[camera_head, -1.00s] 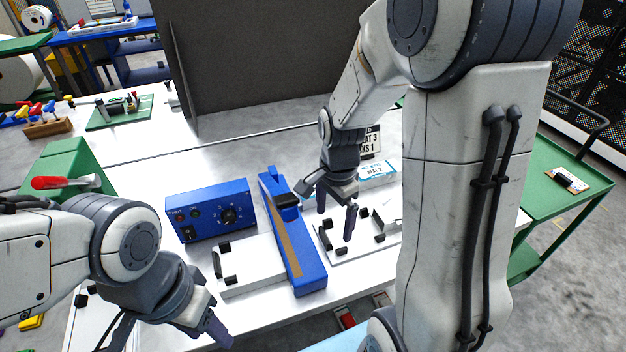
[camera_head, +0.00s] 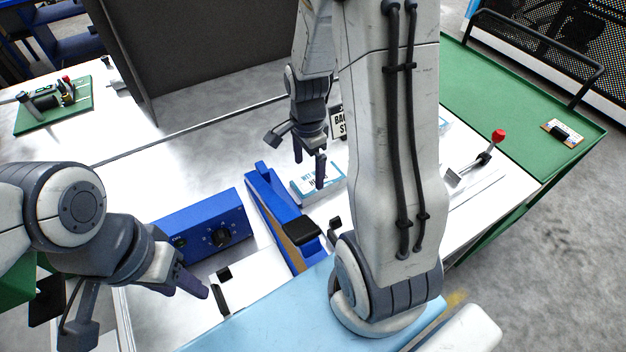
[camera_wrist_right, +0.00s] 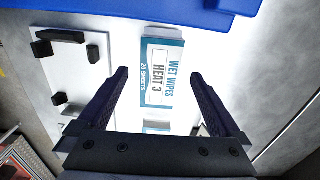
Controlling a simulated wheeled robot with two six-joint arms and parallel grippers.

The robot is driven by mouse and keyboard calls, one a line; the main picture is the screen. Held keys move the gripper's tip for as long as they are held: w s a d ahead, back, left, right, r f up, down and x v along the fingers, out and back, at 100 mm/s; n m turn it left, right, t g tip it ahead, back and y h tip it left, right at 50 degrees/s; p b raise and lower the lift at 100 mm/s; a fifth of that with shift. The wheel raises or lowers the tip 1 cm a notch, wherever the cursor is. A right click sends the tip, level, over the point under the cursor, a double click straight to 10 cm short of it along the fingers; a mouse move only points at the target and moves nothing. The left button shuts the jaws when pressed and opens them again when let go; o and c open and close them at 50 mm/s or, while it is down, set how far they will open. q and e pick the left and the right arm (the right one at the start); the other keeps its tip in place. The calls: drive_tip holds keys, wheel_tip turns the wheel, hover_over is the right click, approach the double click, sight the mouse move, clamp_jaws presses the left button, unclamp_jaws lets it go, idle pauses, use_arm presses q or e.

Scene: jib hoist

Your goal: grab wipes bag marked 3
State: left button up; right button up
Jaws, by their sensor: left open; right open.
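The wipes bag (camera_wrist_right: 160,78), white with blue edges and printed WET WIPES, HEAT 3, lies flat on the white bench. In the head view it (camera_head: 305,190) is partly hidden behind my right gripper's fingers. My right gripper (camera_head: 309,170) is open and empty above the bag, pointing down. In the right wrist view the bag shows between and beyond the open fingers (camera_wrist_right: 160,82), with nothing held. My left gripper (camera_head: 140,315) is open and empty at the lower left, near the blue control box.
A blue sealer (camera_head: 268,205) stands left of the bag, beside a blue control box (camera_head: 215,230). A white fixture plate (camera_wrist_right: 83,60) lies near the bag. A red-knobbed lever (camera_head: 498,136) and green cart (camera_head: 500,90) are right.

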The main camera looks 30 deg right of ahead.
sight(309, 183)
drive_tip(key=shift+f+p, duration=0.3)
drive_tip(key=shift+f, duration=3.1)
drive_tip(key=shift+w, duration=0.1)
drive_tip(key=c, duration=1.2)
